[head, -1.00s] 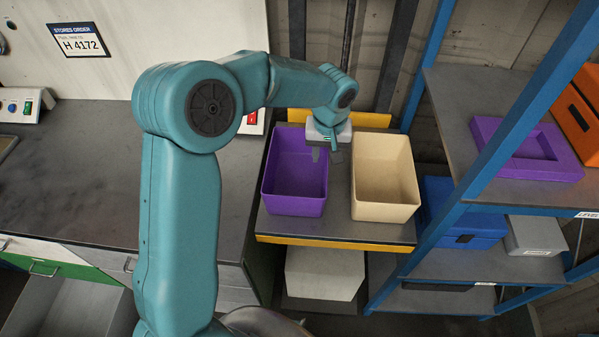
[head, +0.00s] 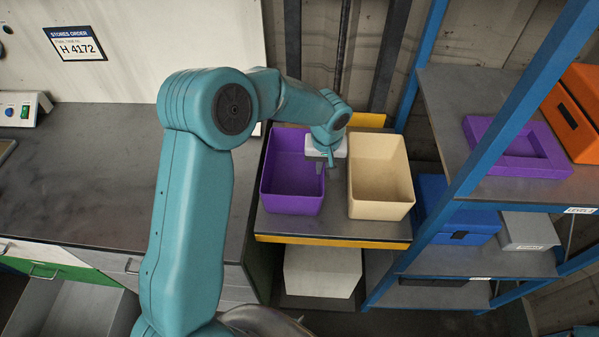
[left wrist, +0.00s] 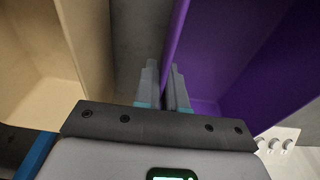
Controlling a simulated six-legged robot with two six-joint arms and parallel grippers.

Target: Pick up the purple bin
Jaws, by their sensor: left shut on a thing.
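The purple bin (head: 291,201) is an open box standing on a grey-topped stand, left of a cream bin. My left gripper (head: 326,165) is at the purple bin's right wall, on the side facing the cream bin. In the left wrist view, its two grey fingers (left wrist: 164,88) are shut on the rim of that wall, one finger on each side. The purple bin (left wrist: 235,85) fills the right of that view. The bin looks upright and appears to rest on the stand. Its inside looks empty. My right gripper is not in view.
The cream bin (head: 382,208) stands close on the right with a narrow gap. A blue-framed shelf (head: 505,140) holds a purple tray (head: 508,168), orange bins and a blue bin (head: 447,218). A grey workbench (head: 90,190) is on the left. The stand has a yellow front edge (head: 330,242).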

